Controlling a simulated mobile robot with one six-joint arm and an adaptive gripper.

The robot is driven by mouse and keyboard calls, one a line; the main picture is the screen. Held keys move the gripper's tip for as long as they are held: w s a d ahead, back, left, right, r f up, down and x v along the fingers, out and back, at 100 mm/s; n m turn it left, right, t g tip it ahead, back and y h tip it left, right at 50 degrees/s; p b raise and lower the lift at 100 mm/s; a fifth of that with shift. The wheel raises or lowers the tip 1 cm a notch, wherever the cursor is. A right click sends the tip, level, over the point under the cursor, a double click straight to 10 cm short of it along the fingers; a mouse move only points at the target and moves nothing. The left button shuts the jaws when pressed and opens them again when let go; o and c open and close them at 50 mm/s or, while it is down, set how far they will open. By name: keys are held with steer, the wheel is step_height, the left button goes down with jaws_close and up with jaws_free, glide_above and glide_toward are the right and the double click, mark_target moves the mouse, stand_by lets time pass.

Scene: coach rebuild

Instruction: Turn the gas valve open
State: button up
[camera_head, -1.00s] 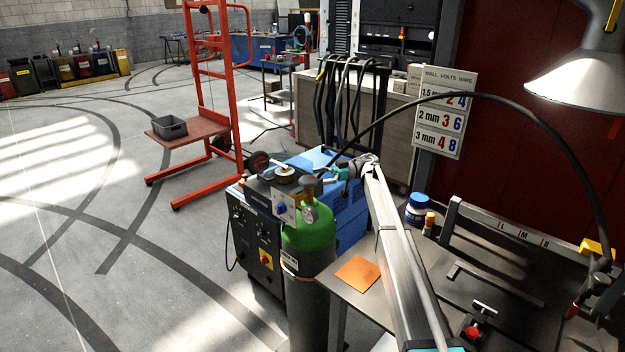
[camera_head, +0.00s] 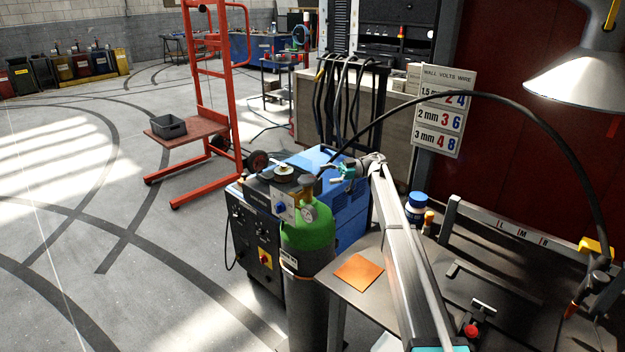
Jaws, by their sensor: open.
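The gas cylinder (camera_head: 308,236) has a green shoulder and a dark body and stands upright in front of the blue welding machine. Its valve (camera_head: 307,184) is on top, with a dark knob over a brass body and a round gauge below. My gripper (camera_head: 328,174), with teal parts, is open and empty. It is just right of the valve knob and slightly higher in the picture, apparently apart from it. The fingertips are small here, so the exact gap and depth cannot be told.
The welding machine (camera_head: 258,236) is close behind and left of the cylinder. A dark workbench (camera_head: 480,300) with an orange plate (camera_head: 358,272) and a blue-and-white jar (camera_head: 417,208) is at right. A black cable arches over it. Open floor lies left, beside a red trolley (camera_head: 190,135).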

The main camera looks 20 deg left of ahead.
steer(key=s+n+t+y, duration=0.1)
steer(key=n+t, duration=0.1)
steer(key=n, duration=0.1)
steer(key=s+d+n+t+y, duration=0.1)
steer(key=n+t, duration=0.1)
steer(key=n, duration=0.1)
steer(key=s+n+t+y, duration=0.1)
steer(key=s+n+t, duration=0.1)
steer(key=n, duration=0.1)
steer(key=shift+s+d+f+n+y, duration=0.1)
steer(key=shift+d+f+n+y, duration=0.05)
steer(key=shift+d+n+y, duration=0.15)
steer(key=n+t, duration=0.1)
steer(key=s+n+t, duration=0.1)
steer(key=shift+d+n, duration=0.3)
steer(key=shift+d, duration=0.1)
steer(key=n+t, duration=0.9)
steer(key=n, duration=0.2)
glide_toward(315, 182)
steer(key=shift+s+d+b, duration=0.15)
steer(key=shift+d+b, duration=0.15)
steer(key=shift+d, duration=0.1)
steer(key=shift+a, duration=0.1)
steer(key=x, duration=1.3)
steer(key=shift+a, duration=0.3)
